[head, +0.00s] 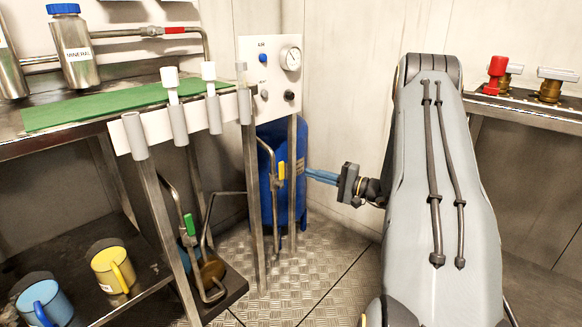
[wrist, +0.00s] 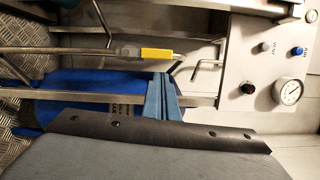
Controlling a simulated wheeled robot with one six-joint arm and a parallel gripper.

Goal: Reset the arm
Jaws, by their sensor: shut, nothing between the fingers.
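My gripper (head: 310,173) is in the middle of the head view, at the end of my grey arm. Its blue fingers point left, in front of or beside the blue tank (head: 272,160); the exact gap cannot be told. In the wrist view my gripper (wrist: 162,78) shows as two blue fingers pressed together, with nothing between them. A yellow-handled valve (wrist: 150,55) on a metal pipe lies just beyond the fingertips in that view.
A gauge panel (head: 268,78) with knobs stands above the tank. Left are a bench with a green mat (head: 95,108), a mineral bottle (head: 75,50), and a lower shelf with a yellow mug (head: 112,270) and a blue mug (head: 45,305). A red-handled valve (head: 496,70) is right.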

